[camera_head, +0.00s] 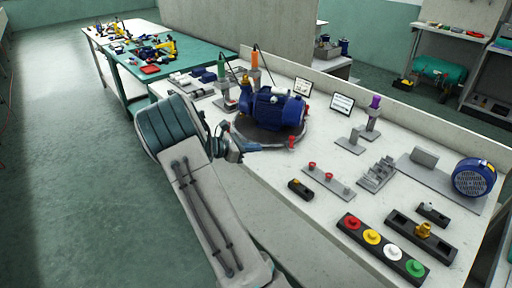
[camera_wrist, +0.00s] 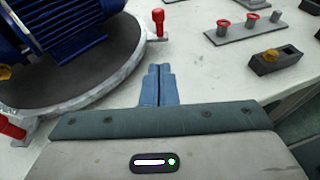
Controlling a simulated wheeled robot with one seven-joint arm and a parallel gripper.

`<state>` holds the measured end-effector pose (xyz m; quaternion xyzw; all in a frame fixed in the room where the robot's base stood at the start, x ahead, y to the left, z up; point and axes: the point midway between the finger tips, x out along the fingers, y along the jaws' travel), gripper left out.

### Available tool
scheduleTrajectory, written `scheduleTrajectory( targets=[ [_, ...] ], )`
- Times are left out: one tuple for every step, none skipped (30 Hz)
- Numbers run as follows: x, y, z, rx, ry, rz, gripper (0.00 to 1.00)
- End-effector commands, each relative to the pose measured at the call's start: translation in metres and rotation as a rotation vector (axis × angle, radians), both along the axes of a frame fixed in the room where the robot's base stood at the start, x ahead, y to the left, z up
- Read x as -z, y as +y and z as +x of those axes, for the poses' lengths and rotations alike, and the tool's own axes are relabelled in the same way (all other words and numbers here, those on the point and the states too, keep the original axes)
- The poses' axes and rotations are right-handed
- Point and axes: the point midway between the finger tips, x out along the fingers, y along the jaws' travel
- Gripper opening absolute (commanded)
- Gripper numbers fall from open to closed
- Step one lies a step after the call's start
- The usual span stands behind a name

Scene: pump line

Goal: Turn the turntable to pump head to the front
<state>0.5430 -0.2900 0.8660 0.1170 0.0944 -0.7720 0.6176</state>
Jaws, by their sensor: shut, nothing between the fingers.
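The turntable (camera_head: 258,139) is a dark round plate with a grey rim, on the white bench. It fills the upper left of the wrist view (camera_wrist: 105,88). A blue finned pump (camera_head: 272,108) stands on it; its lower part shows in the wrist view (camera_wrist: 62,38). Two red-topped handles show at the rim in the wrist view, one at the far right (camera_wrist: 158,22) and one at the near left (camera_wrist: 12,127). My gripper (camera_wrist: 159,72) has its blue fingers together, empty, just right of the rim. In the head view my gripper (camera_head: 258,147) is at the turntable's near side.
Right of the turntable are a plate with red knobs (camera_head: 327,181), a small black block (camera_head: 300,189) and a strip of coloured buttons (camera_head: 382,248). A purple-topped post (camera_head: 373,115) and a tilted sign (camera_head: 342,104) stand behind. The bench's front edge runs beneath my arm.

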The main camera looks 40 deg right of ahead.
Motion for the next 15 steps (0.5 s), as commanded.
scheduleTrajectory(
  targets=[
    [0.004,-0.011,-0.003,0.004,0.001,0.000,0.00],
    [0.006,-0.018,-0.005,0.004,0.002,0.001,0.00],
    [0.009,-0.026,-0.007,0.004,0.003,0.001,0.00],
    [0.011,-0.032,-0.008,0.004,0.002,0.002,0.00],
    [0.013,-0.038,-0.010,0.005,0.002,0.002,0.00],
    [0.015,-0.046,-0.012,0.004,0.001,0.001,0.00],
    [0.017,-0.052,-0.013,0.004,0.000,0.001,0.00],
    [0.019,-0.058,-0.014,0.005,0.000,0.001,0.00],
    [0.022,-0.065,-0.016,0.004,0.000,0.001,0.00],
    [0.023,-0.070,-0.017,0.004,0.001,0.001,0.00],
    [0.021,-0.075,-0.018,0.004,-0.001,0.001,0.00],
    [0.021,-0.081,-0.019,0.003,-0.001,0.001,0.00],
    [0.021,-0.085,-0.020,0.004,-0.002,0.002,0.00],
    [0.021,-0.089,-0.021,0.003,-0.002,0.003,0.00],
    [0.021,-0.093,-0.022,0.003,-0.002,0.002,0.00]
  ],
)
